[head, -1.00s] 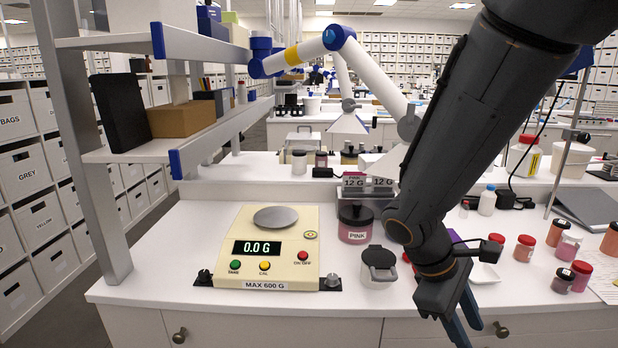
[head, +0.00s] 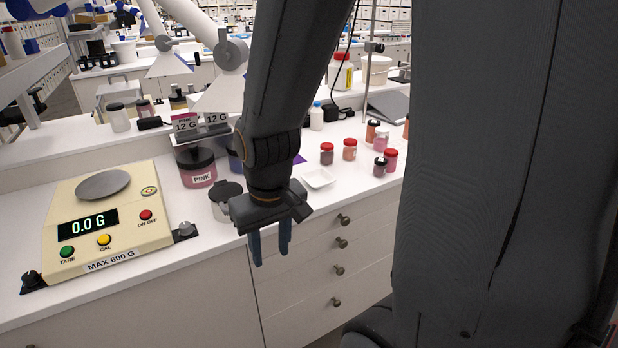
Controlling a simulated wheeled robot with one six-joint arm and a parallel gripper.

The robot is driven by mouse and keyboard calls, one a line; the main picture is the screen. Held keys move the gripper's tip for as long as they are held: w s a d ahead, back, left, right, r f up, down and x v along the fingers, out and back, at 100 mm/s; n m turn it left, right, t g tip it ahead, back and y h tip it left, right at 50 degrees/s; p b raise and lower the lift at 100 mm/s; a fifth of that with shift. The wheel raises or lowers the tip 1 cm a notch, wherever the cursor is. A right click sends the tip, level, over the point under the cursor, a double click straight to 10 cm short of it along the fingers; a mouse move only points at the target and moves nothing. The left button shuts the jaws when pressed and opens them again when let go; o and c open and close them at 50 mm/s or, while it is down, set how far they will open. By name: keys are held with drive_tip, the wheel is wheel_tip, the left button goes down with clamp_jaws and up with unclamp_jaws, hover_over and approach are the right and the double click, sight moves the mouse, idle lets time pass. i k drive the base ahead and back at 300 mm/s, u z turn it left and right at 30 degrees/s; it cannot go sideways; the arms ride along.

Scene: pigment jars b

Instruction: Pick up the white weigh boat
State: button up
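The white weigh boat (head: 319,178) is a small, shallow, square white dish. It lies on the white bench top (head: 150,250), right of my gripper and left of the small red-lidded jars. My gripper (head: 270,252) hangs with its blue fingers pointing down, in front of the bench's front edge and left of the boat. The fingers are apart with nothing between them, and they do not touch the boat.
A balance (head: 108,222) reading 0.0 G stands at left. A jar labelled PINK (head: 197,168) and a grey-lidded container (head: 226,200) stand between it and my gripper. Several small jars, one red-lidded (head: 326,153), stand behind and right of the boat. Drawers (head: 335,270) lie below.

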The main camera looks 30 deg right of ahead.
sight(318, 179)
drive_tip(key=u, duration=3)
drive_tip(key=k, duration=1.75)
drive_tip(key=z, duration=2.3)
drive_tip(key=i, duration=0.5)
